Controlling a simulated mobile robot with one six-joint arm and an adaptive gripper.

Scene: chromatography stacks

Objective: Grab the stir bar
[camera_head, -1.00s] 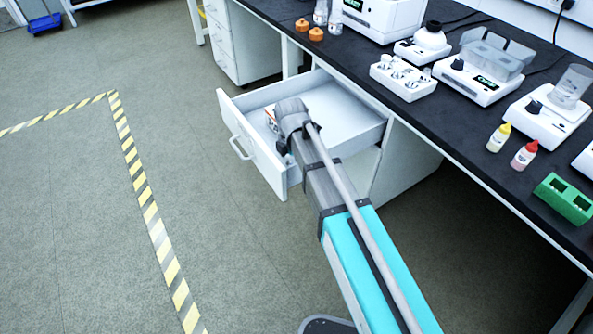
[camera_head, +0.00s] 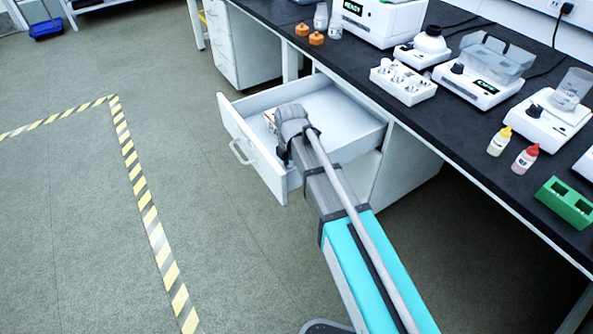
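An open white drawer (camera_head: 340,112) sticks out from under the bench. My gripper (camera_head: 285,155) is at the drawer's front left part, low and mostly hidden behind my own wrist. I cannot see whether its fingers are open or shut. A small white and red item (camera_head: 269,121) shows in the drawer just left of my wrist. No stir bar can be made out; any part of the drawer behind my arm is hidden.
The drawer's front panel with its handle (camera_head: 241,152) stands left of my wrist. The black bench top (camera_head: 455,120) above holds several instruments, small bottles and a green rack (camera_head: 566,203). The drawer's right part looks empty.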

